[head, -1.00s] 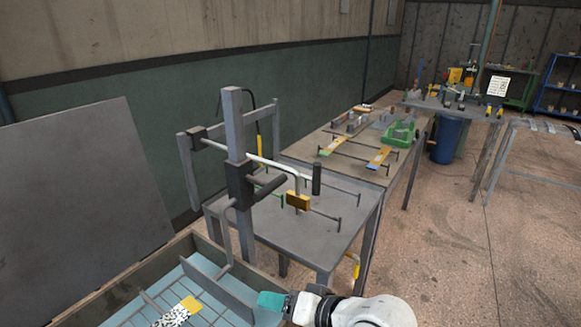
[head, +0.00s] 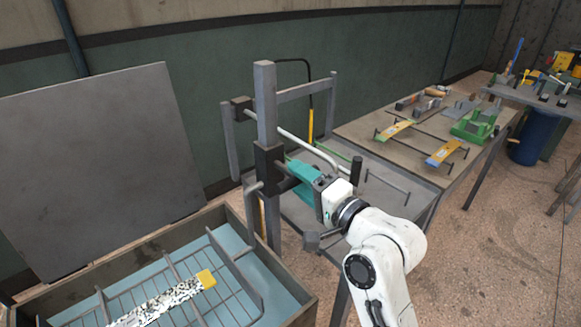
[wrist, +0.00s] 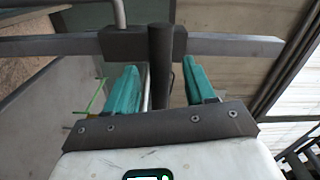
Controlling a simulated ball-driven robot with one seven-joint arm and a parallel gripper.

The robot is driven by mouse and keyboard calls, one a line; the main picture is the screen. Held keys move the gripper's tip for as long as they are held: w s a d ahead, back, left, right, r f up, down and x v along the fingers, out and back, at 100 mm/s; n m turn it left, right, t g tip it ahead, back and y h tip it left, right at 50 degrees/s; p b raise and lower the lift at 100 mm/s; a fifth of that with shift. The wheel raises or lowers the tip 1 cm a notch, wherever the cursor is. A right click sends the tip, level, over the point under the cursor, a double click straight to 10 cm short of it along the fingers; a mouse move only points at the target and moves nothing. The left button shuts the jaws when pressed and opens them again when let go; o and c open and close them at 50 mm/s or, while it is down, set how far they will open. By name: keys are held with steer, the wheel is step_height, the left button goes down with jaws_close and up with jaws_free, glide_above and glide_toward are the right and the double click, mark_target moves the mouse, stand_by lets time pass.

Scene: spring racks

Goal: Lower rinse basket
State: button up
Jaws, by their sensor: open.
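The rinse basket (head: 240,293) is a grey wire basket in the wooden-walled tank (head: 300,309) over pale blue liquid. It bears a yellow tag (head: 206,279) and a speckled strip (head: 160,305). Whether its floor touches the liquid I cannot tell. A bent rod joins it to a dark carriage (head: 268,165) on a grey upright post (head: 265,95). My gripper (head: 292,178) is at the carriage's right side. In the wrist view, the carriage's dark round handle (wrist: 161,55) stands between my open teal fingers (wrist: 160,80), with gaps showing on both sides.
A pale bent bar with a black grip (head: 356,170) is close beyond my gripper. A grey panel (head: 100,170) stands behind the tank. A bench (head: 385,150) with a green fixture (head: 475,126) extends to the right. Open floor (head: 470,230) lies at right.

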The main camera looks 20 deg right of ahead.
mark_target(289, 173)
steer(key=shift+p+x, duration=0.3)
steer(key=shift+x, duration=1.7)
steer(key=shift+a, duration=0.1)
steer(key=shift+c, duration=0.2)
jaws_close()
steer(key=shift+f, duration=0.1)
